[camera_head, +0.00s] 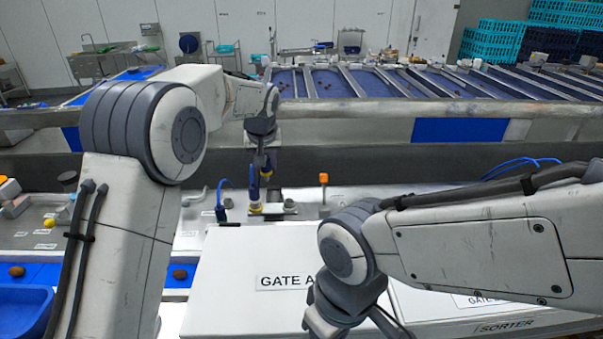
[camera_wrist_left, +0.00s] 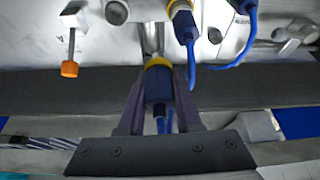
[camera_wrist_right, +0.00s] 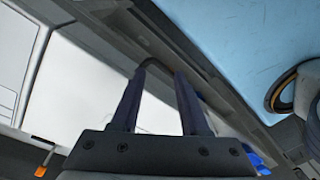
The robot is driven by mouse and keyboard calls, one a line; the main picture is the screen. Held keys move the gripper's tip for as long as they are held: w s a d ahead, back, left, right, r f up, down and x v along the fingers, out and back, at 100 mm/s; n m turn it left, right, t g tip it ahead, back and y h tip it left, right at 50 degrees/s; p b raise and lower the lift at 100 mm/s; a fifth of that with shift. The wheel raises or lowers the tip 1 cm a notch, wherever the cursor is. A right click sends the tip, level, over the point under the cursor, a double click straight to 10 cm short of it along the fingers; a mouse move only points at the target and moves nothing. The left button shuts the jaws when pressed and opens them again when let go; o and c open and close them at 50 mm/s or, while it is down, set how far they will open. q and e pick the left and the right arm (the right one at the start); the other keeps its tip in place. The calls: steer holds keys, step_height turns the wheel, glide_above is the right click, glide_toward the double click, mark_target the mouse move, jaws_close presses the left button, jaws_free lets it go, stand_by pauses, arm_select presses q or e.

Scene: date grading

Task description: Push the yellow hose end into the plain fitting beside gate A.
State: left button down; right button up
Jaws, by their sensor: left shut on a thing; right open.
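My left gripper (camera_head: 262,172) is shut on a blue hose end with a yellow ring (camera_wrist_left: 158,62). Its blue hose trails back between the fingers in the left wrist view. The yellow ring points at the metal fittings, with a bare metal stub (camera_wrist_left: 151,36) just beyond it; I cannot tell whether they touch. In the head view the ring (camera_head: 266,174) appears above the fitting block. Another yellow-ringed blue connector (camera_wrist_left: 185,22) sits on a fitting beside it. My right gripper (camera_head: 345,318) is open and empty over the gate covers; its fingers (camera_wrist_right: 155,85) show apart.
An orange-capped lever (camera_head: 324,180) stands right of the fittings; another blue connector (camera_head: 221,213) stands left of them. The white gate A cover (camera_head: 240,300) lies in front. A grey beam (camera_head: 400,158) runs behind. A blue tray (camera_head: 22,308) is at the lower left.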

arm_select(q)
steer(key=w+a+f+m+h, duration=0.15)
steer(key=w+a, duration=0.45)
steer(key=a, duration=0.7)
steer(key=shift+m+y, duration=0.25)
steer(key=shift+m, duration=0.2)
steer(key=shift+s+d+f, duration=0.1)
steer(key=shift+f, duration=1.55)
steer(key=shift+d+f, duration=0.1)
steer(key=shift+f, duration=1.55)
steer(key=shift+f, duration=0.15)
steer(key=shift+f+b, duration=0.65)
steer(key=shift+f, duration=0.15)
steer(key=shift+f+b, duration=1.05)
steer(key=shift+f, duration=0.55)
steer(key=c, duration=1.4)
jaws_free()
